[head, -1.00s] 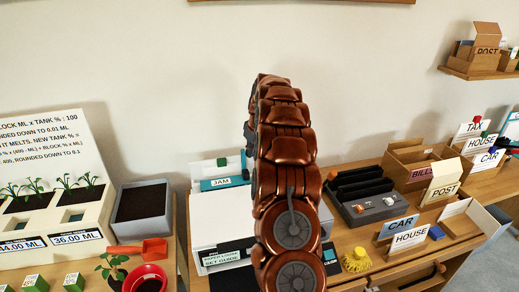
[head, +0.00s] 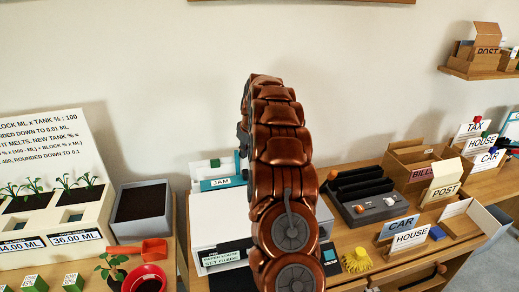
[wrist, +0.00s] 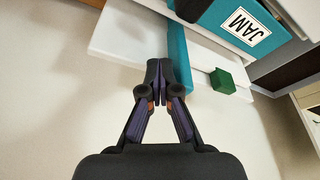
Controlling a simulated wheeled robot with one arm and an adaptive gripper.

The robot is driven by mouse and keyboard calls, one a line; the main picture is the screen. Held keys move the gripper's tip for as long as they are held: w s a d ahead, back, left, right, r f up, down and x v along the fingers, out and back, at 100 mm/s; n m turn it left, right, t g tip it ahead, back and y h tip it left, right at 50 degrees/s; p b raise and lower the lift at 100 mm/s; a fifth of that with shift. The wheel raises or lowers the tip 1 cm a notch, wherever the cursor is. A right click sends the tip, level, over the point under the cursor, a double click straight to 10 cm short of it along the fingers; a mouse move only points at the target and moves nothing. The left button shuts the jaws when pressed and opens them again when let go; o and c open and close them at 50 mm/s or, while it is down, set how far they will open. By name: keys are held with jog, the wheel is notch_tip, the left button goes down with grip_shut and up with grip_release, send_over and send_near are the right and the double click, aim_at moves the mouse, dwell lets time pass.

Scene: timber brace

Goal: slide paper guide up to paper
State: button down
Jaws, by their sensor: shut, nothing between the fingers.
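The white printer (head: 206,235) carries a teal JAM part (head: 220,183) and a label reading "PAPER LOOSE SET GUIDE" (head: 228,255). Behind the JAM part stands a pale upright panel (head: 203,168) with a small green block (head: 222,162). In the wrist view are the JAM part (wrist: 236,22), a teal strip (wrist: 178,52), a white panel or sheet (wrist: 130,38) and the green block (wrist: 222,81). I cannot tell for certain which piece is the paper guide. My gripper (wrist: 161,76) is shut and empty, its tips by the teal strip, left of the green block. Contact is unclear. My arm hides it in the head view.
Right of the printer are a dark slotted device (head: 362,195), a yellow brush-like item (head: 356,261), cardboard boxes (head: 411,165) and CAR and HOUSE cards (head: 409,238). Left are a grey planter (head: 143,207), a red pot (head: 146,277) and an orange trowel (head: 140,249). The wall is close behind.

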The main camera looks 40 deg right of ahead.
jog(key=shift+w+a, duration=0.4)
jog(key=shift+a, duration=0.35)
jog(key=shift+s+d, duration=0.1)
jog(key=shift+d, duration=0.05)
jog(key=shift+s+d+b, duration=0.4)
jog(key=shift+d, duration=0.35)
jog(key=shift+r, duration=0.15)
notch_tip(320, 180, up, 10)
jog(key=p, duration=0.2)
dwell(0.8)
dwell(0.4)
